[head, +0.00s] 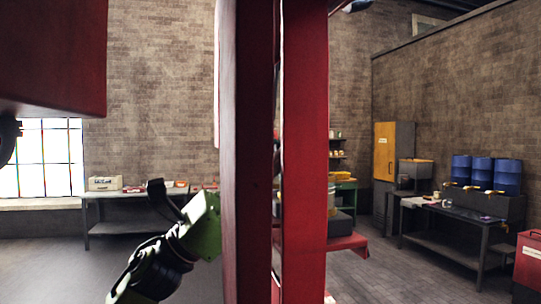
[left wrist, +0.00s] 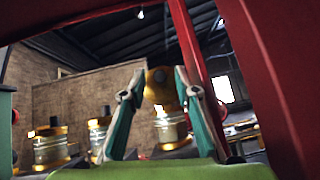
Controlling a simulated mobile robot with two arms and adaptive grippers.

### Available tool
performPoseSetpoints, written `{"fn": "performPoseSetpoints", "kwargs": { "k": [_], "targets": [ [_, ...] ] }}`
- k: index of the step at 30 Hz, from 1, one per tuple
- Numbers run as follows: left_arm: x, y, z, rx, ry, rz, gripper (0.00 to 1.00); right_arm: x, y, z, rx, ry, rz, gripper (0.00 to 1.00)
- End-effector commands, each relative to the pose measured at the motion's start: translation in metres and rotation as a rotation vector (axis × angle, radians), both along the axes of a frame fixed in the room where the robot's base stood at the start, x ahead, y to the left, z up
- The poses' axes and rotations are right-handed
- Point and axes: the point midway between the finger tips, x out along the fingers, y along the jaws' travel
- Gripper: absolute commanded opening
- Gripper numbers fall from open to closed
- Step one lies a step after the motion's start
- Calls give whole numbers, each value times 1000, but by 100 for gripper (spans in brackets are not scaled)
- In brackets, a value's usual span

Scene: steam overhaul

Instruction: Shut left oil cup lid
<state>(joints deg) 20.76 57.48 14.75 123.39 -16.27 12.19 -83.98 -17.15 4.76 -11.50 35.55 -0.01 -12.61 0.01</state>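Several oil cups with glass bodies and brass fittings show in the left wrist view. One oil cup (left wrist: 171,127) stands in the middle, seen between my fingers, with a brass lid (left wrist: 160,84) raised above its glass. Two more oil cups, one at the far left (left wrist: 50,148) and one nearer (left wrist: 100,130), stand to the left. My left gripper (left wrist: 159,84) is open, with a green finger on each side of the lid; contact cannot be told. In the head view my left gripper (head: 205,226) is partly hidden at the red post. My right gripper is not in view.
Red upright posts (head: 304,150) fill the middle of the head view, close by. A red block (head: 50,55) hangs at upper left. A grey bench (head: 130,196) stands by the back wall, and blue drums (head: 480,172) stand at right. Open floor lies between.

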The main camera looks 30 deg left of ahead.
Motion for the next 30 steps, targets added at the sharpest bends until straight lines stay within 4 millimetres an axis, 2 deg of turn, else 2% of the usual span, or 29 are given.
{"fn": "performPoseSetpoints", "kwargs": {
  "k": [2, 6, 20, 30],
  "targets": [
    [0, 0, 0, 0, 0, 0, 29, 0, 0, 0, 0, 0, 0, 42],
    [0, 0, 0, 0, 0, 0, 0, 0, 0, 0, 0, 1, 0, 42],
    [1, -1, 2, 32, 31, 3, 0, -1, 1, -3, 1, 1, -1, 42],
    [6, -4, 8, 148, 165, 7, 0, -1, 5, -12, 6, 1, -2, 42]
  ]
}}
